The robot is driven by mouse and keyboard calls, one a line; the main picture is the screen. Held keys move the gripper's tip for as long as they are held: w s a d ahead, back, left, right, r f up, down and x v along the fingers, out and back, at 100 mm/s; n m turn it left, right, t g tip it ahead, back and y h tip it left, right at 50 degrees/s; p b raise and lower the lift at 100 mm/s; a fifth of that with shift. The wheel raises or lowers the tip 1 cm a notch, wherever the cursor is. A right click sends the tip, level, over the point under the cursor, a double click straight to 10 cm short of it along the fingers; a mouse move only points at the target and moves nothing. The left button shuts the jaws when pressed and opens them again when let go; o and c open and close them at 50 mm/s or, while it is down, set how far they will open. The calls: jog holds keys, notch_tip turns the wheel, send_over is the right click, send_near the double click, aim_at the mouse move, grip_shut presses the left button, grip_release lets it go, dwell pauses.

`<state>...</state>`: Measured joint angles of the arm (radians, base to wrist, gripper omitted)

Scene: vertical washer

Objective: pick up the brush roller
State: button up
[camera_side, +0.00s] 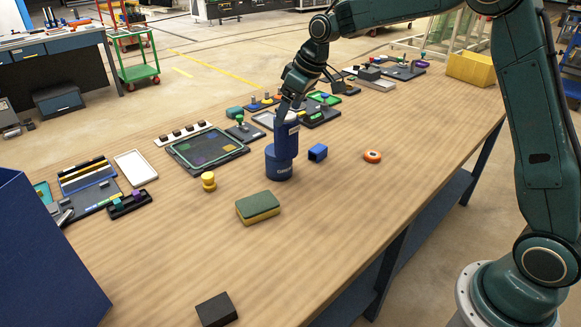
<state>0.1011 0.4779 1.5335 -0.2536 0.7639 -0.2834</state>
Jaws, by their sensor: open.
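My gripper (287,104) points down at the top of a blue upright cylindrical body (280,160) in the middle of the wooden table. This body has a wide base with white lettering and a narrower upper part. The fingertips are at or just behind its top edge; I cannot tell whether they touch it. The jaws are open. I cannot pick out the brush roller with certainty; it may be part of this blue body or hidden by it and the gripper.
Near the blue body are a small blue block (317,153), an orange ring (372,156), a yellow knob (208,181) and a green-yellow sponge (257,207). Trays (208,148) crowd the far side. A dark block (216,309) and a blue bin (45,265) are at the front. The right side is mostly clear.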

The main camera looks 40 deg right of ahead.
jog(key=shift+x, duration=2.6)
jog(key=c, duration=1.2)
jog(key=shift+c, duration=0.2)
jog(key=shift+r, duration=0.1)
notch_tip(320, 180, up, 20)
